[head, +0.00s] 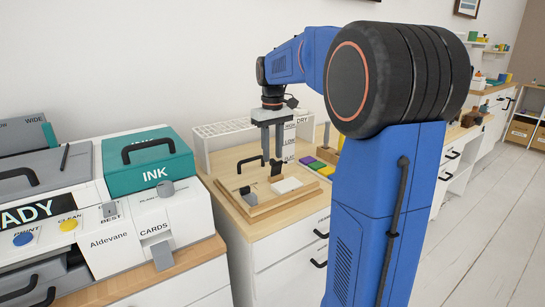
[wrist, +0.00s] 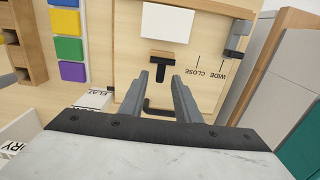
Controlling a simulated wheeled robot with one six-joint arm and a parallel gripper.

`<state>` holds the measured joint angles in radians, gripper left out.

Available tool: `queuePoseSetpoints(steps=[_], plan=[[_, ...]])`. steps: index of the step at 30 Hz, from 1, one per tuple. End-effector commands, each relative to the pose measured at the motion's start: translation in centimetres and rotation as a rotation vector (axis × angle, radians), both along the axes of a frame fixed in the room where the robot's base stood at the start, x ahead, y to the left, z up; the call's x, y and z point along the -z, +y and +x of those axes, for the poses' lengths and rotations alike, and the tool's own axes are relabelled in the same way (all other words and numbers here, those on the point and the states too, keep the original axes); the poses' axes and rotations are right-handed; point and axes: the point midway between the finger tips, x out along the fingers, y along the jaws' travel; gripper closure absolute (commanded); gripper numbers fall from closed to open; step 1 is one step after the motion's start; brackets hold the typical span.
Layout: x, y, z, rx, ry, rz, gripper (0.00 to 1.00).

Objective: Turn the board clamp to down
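A light wooden board (head: 262,207) lies on the counter. On it stand a bent black bar handle (head: 248,163) and a short black T-shaped piece with a brown top (head: 277,172), which look like the board clamp's parts. In the wrist view the T-shaped piece (wrist: 161,62) shows just beyond my fingertips, and the bar handle (wrist: 150,108) shows lower, partly behind my fingers. My gripper (head: 272,152) points down above the board. Contact with the clamp cannot be told.
A white block (wrist: 167,23) lies beside the T-shaped piece. A grey slider (wrist: 238,38) sits by marks reading WIDE and CLOSE. Coloured blocks (wrist: 67,22) line one side. A white rack (head: 222,130) stands behind; a teal INK box (head: 150,172) stands left.

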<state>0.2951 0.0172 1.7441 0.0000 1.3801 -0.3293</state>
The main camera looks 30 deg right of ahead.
Motion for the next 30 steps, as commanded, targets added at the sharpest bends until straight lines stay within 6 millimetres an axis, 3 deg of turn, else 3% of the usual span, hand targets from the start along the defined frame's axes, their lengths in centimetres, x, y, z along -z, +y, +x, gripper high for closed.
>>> queuePoseSetpoints(steps=[6,16,20,30], plan=[[1.7,0.0,0.0,0.0,0.001,0.0,0.7],[2.0,0.0,0.0,0.0,0.0,0.0,0.7],[2.0,0.0,0.0,0.0,0.0,0.0,1.0],[1.8,0.0,-0.2,0.001,-0.022,0.001,1.0]])
